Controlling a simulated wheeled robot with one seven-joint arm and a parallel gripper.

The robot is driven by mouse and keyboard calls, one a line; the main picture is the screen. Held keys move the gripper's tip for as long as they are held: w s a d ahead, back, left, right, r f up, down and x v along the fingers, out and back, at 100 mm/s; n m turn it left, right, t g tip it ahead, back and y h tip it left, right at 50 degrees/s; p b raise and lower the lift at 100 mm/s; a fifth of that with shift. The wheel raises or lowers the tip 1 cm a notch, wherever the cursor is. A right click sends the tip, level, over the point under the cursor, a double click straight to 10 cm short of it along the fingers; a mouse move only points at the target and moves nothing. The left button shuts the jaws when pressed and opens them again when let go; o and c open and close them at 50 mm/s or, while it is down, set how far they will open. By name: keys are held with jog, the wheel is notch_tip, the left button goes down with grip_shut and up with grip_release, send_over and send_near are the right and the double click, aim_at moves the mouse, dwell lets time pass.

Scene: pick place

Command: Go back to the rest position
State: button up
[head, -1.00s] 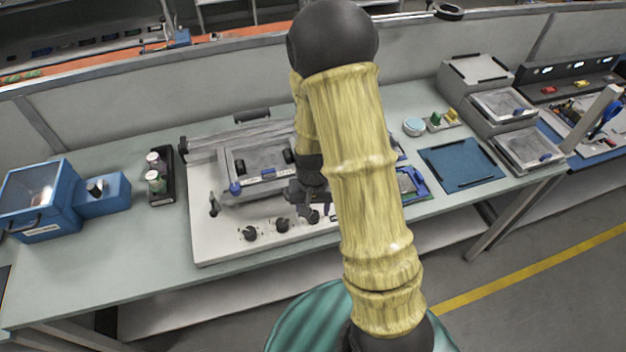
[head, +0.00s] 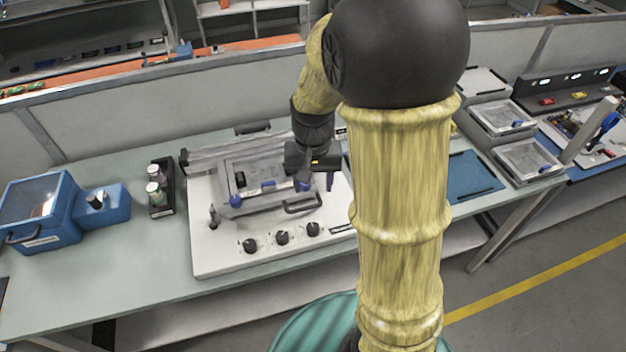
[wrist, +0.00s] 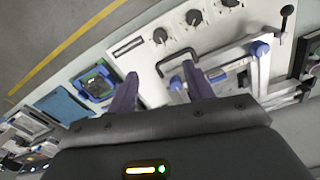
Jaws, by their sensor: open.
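My gripper (head: 317,182) is above the right part of the white machine panel (head: 215,248) on the bench. In the wrist view my gripper (wrist: 163,80) shows its two dark fingers spread apart, with nothing between them. The panel's black handle (head: 303,205) lies just in front of and below the fingers in the head view. The handle also shows in the wrist view (wrist: 160,66), beyond the fingertips. My upper arm hides part of the bench to the right of the panel.
A blue box with a clear lid (head: 38,205) and a black rack of bottles (head: 160,190) stand at left. A blue mat (head: 468,176) and grey trays (head: 525,160) are at right. A low partition (head: 130,108) runs behind. Floor in front is clear.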

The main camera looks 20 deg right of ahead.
dwell(0.5)
jog(key=s+n+t, duration=0.2)
jog(key=s+n, duration=0.1)
jog(key=s, duration=0.4)
jog(key=shift+s+t, duration=0.3)
jog(key=shift+s, duration=0.05)
dwell(0.9)
